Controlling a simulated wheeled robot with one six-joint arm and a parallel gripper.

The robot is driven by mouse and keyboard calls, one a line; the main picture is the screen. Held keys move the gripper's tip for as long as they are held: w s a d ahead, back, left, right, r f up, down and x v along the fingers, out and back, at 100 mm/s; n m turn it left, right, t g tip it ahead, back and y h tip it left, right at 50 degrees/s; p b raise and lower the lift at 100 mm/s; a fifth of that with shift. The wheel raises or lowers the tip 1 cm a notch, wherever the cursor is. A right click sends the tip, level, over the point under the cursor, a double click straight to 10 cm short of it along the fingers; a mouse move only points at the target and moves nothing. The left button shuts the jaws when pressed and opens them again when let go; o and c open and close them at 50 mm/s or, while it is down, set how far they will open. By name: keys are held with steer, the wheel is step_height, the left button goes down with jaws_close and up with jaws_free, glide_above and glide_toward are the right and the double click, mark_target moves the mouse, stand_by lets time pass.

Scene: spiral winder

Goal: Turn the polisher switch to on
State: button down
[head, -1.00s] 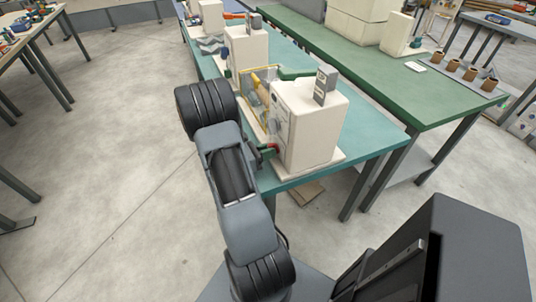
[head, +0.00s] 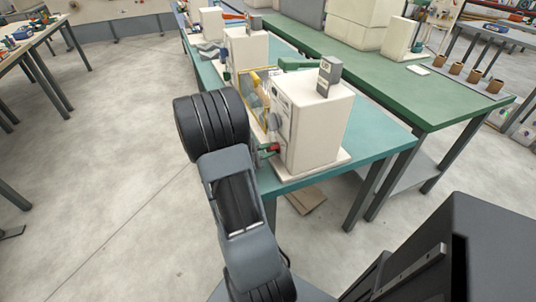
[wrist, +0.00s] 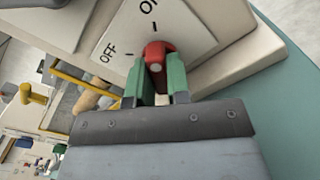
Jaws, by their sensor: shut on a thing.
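The polisher switch is a red knob (wrist: 155,52) on a pale plate (wrist: 180,35) marked OFF at the left and ON at the top in the wrist view. My gripper (wrist: 163,80) has green fingertips, one on each side of the knob, and is shut on it. The fingers hide the knob's lower part, and I cannot tell exactly which mark it points to. In the head view the cream polisher housing (head: 322,125) stands on the near end of the teal bench, with a bit of red and green at its left side. My arm hides most of the gripper there.
More cream machines (head: 245,55) stand farther along the teal bench (head: 375,145). A yellow-framed part (head: 255,88) adjoins the polisher's left side. A green bench (head: 450,100) runs behind at the right. Open floor (head: 110,180) lies to the left.

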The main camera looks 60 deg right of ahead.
steer(key=shift+m, duration=0.4)
steer(key=c, duration=1.1)
jaws_free()
steer(key=shift+a, duration=0.1)
steer(key=v, duration=1.3)
steer(key=shift+w+a, duration=0.25)
steer(key=shift+w, duration=0.05)
